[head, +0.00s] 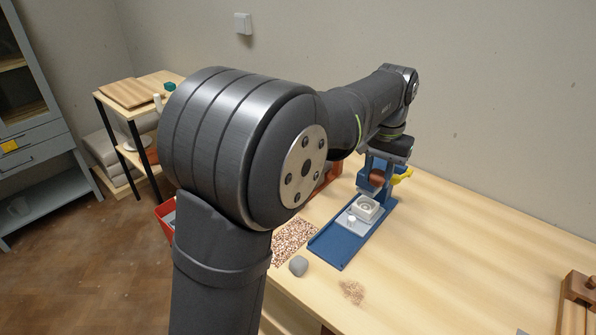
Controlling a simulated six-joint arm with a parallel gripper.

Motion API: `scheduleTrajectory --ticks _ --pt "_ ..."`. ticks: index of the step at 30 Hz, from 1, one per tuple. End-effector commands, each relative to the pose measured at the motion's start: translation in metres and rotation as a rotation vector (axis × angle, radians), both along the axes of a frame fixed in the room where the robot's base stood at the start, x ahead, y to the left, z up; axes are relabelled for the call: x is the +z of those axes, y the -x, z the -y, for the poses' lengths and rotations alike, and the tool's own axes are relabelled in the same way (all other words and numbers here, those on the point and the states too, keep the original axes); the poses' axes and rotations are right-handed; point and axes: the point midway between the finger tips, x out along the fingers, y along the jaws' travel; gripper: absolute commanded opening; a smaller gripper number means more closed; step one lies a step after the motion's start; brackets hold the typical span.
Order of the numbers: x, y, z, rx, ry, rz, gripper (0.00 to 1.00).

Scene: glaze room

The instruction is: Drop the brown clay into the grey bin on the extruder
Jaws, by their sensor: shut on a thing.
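My gripper (379,174) is at the far end of my arm, small in the head view, beside the blue extruder's upright. It is shut on the brown clay (377,179), a rounded lump held in the air. The blue extruder (328,245) stands on the table with a long flat base and a yellow handle (403,175). A small pale grey, square bin with a round opening (368,213) sits on the extruder's base, below and slightly left of the clay. The clay is apart from it. The fingertips are too small to see in detail.
A grey lump (298,266) lies near the table's front edge, by a speckled brown patch (296,238). A wooden block piece (578,290) stands at far right. The wooden table (470,250) between is clear. My arm hides part of the left.

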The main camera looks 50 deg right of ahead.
Motion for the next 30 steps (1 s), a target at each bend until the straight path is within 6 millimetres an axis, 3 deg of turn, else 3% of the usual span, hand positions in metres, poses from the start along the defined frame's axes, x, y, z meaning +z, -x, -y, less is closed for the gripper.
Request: scheduleTrajectory --ticks 8,15,24,30 --pt "0.009 -0.064 0.054 -0.016 -0.001 0.000 0.07" --pt "0.010 -0.133 0.090 -0.041 0.000 0.000 0.07" --pt "0.002 -0.218 0.108 -0.072 0.000 0.000 0.07" --pt "-0.003 -0.250 0.107 -0.086 0.000 0.000 0.07"
